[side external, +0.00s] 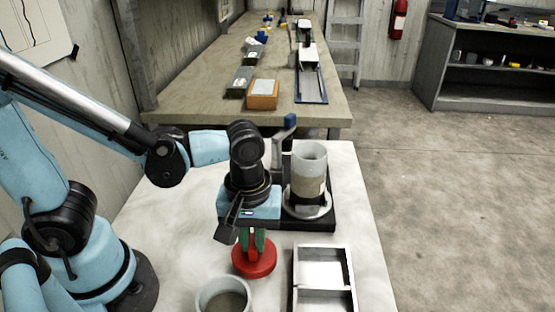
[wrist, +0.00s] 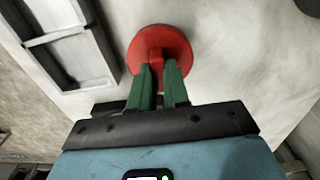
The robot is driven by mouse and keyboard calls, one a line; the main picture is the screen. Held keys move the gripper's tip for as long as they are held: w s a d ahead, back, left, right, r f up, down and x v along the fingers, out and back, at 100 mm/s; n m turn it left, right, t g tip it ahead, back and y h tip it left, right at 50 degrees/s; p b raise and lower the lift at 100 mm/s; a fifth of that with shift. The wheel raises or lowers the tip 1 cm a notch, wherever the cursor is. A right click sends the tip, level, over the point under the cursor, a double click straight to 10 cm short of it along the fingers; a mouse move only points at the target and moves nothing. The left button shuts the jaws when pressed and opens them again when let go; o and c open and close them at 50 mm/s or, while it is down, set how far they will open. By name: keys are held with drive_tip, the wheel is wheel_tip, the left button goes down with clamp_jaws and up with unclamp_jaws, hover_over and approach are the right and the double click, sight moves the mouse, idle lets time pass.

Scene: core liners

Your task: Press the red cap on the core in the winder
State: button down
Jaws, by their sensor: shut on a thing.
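The red cap (side external: 254,262) is a round disc with a raised part on top. My gripper (side external: 253,243) points down and its green fingers are shut on that raised part. In the wrist view the cap (wrist: 160,45) shows beyond the fingertips of my gripper (wrist: 158,72). I cannot tell whether the cap touches the table. The core (side external: 308,170) is a grey and brown cylinder standing upright in the winder (side external: 318,222), which has a black base and a pale round collar. The winder stands behind and to the right of my gripper.
A two-compartment tray (side external: 323,287) lies at the front right of the white table, and also shows in the wrist view (wrist: 70,50). A round grey container (side external: 223,299) stands at the front edge. A lever with a blue top (side external: 290,121) rises beside the core.

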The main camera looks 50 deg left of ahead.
sight(253, 241)
drive_tip(key=shift+r, duration=1.85)
wheel_tip(253, 241, up, 22)
drive_tip(key=w+a, duration=0.2)
drive_tip(key=w, duration=0.7)
drive_tip(key=w+a, duration=0.2)
drive_tip(key=w, duration=0.7)
wheel_tip(253, 241, down, 10)
drive_tip(key=shift+f, duration=0.25)
drive_tip(key=shift+s+f, duration=0.1)
drive_tip(key=shift+f, duration=1.1)
idle(0.4)
